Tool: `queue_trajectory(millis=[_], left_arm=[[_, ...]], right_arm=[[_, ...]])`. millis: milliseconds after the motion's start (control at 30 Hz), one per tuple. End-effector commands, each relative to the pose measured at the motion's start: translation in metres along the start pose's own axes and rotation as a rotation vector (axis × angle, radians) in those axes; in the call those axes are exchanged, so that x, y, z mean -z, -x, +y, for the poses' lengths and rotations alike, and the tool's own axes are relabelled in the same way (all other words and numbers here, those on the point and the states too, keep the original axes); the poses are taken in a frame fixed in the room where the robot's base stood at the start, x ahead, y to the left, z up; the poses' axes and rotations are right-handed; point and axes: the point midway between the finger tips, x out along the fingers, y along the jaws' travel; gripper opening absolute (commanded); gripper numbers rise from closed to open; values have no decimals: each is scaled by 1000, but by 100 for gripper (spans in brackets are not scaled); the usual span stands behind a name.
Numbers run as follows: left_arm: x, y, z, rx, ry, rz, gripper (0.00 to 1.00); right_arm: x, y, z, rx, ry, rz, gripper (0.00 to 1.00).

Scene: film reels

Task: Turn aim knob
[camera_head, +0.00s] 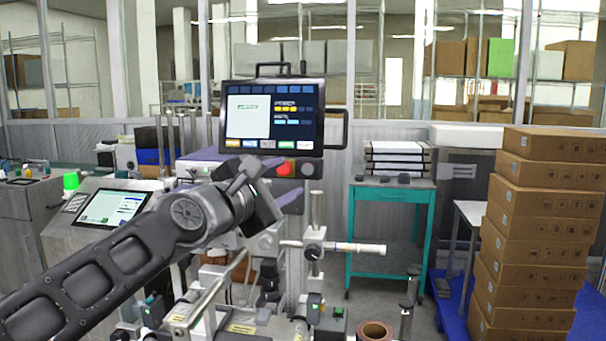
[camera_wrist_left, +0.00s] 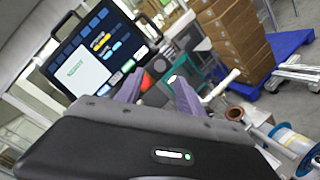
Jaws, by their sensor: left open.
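My left arm comes in from the left in the head view, and its open gripper (camera_head: 287,178) is in front of the panel below the screen. Its two purple fingers spread apart in the left wrist view (camera_wrist_left: 158,95), with nothing held between them. A red button (camera_head: 284,169) and a grey round knob (camera_head: 307,169) sit on this panel, close to the fingers. The red button also shows between the fingers in the wrist view (camera_wrist_left: 147,82). A dark round clamp knob (camera_head: 314,252) is on a metal post lower down. I cannot tell which is the aim knob.
A monitor (camera_head: 272,117) stands above the panel. A tilted touchscreen (camera_head: 112,208) is at left. A teal cart (camera_head: 390,193) with stacked trays and a tall stack of brown boxes (camera_head: 535,220) stand at right. A horizontal rod (camera_head: 357,249) sticks out to the right.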

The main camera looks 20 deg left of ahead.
Motion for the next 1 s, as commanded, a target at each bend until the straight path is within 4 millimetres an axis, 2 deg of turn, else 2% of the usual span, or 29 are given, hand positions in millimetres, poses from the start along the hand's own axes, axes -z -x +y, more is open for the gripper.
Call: queue_trajectory(millis=[267,600,700,1000], left_arm=[[0,-13,0,2,-1,1,45],[1,-64,-1,3,-1,2,45],[1,-74,-1,2,-1,2,45],[1,-79,-1,0,-2,1,45]], right_arm=[[0,2,-1,0,0,0,0],[0,9,-4,0,-1,0,0],[0,10,-4,0,-1,0,0],[0,10,-4,0,-1,0,0]])
